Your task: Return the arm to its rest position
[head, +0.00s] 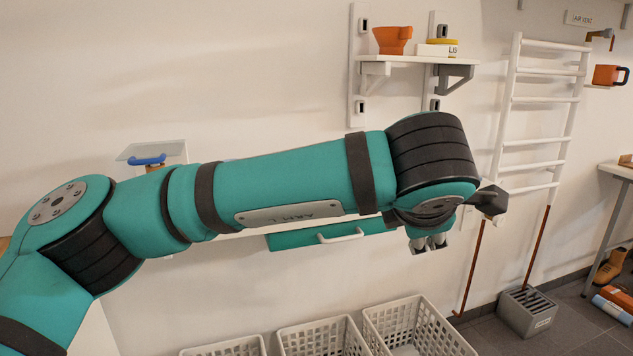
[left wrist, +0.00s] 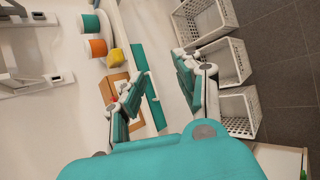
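My left arm (head: 300,182), teal with black bands, comes in from the left and stretches across the middle of the head view. My left gripper (head: 430,243) shows only in part below the wrist end of that arm, which hides the rest of it. In the left wrist view my left gripper (left wrist: 158,86) has its two fingers spread apart. No object is visible held between them; the wall and a teal panel show in the gap. My right gripper is in neither view.
White baskets (head: 315,339) stand below the arm. A teal drawer front (head: 330,234) is behind it. A wall shelf (head: 415,59) holds an orange container (head: 392,40). A white ladder rack (head: 541,115) and grey slotted bin (head: 527,311) are right. Shoes (head: 610,267) lie far right.

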